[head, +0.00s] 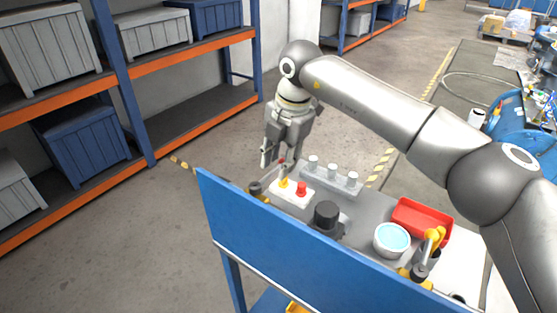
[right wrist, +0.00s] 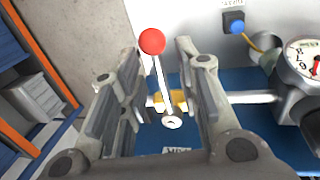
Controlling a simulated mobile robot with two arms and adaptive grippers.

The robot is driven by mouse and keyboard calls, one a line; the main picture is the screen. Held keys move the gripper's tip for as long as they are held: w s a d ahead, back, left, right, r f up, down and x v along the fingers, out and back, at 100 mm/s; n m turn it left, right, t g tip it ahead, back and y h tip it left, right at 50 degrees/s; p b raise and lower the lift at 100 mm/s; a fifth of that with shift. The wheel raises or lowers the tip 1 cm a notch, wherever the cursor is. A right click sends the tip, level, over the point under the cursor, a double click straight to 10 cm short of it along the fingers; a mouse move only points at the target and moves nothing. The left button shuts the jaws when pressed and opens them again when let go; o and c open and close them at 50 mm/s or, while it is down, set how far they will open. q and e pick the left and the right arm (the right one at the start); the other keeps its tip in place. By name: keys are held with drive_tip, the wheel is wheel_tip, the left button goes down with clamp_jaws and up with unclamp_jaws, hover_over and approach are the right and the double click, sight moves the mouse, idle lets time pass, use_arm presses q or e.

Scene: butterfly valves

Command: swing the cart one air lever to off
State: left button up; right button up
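The lever in the right wrist view has a red ball knob (right wrist: 152,41) on a thin pale stem (right wrist: 162,82). The stem runs down to a round white pivot (right wrist: 172,122) by a yellow fitting (right wrist: 178,98) on a pipe, against a blue panel. My right gripper (right wrist: 160,55) is open, with one finger on each side of the stem and gaps showing between. My left gripper is out of view.
A pressure gauge (right wrist: 303,60) and a blue knob (right wrist: 238,27) are right of the lever. Shelves stand left.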

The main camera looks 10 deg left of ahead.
wheel_tip(320, 180, up, 12)
drive_tip(key=s+d, duration=0.1)
drive_tip(key=d, duration=0.1)
drive_tip(key=shift+f, duration=0.15)
idle(0.5)
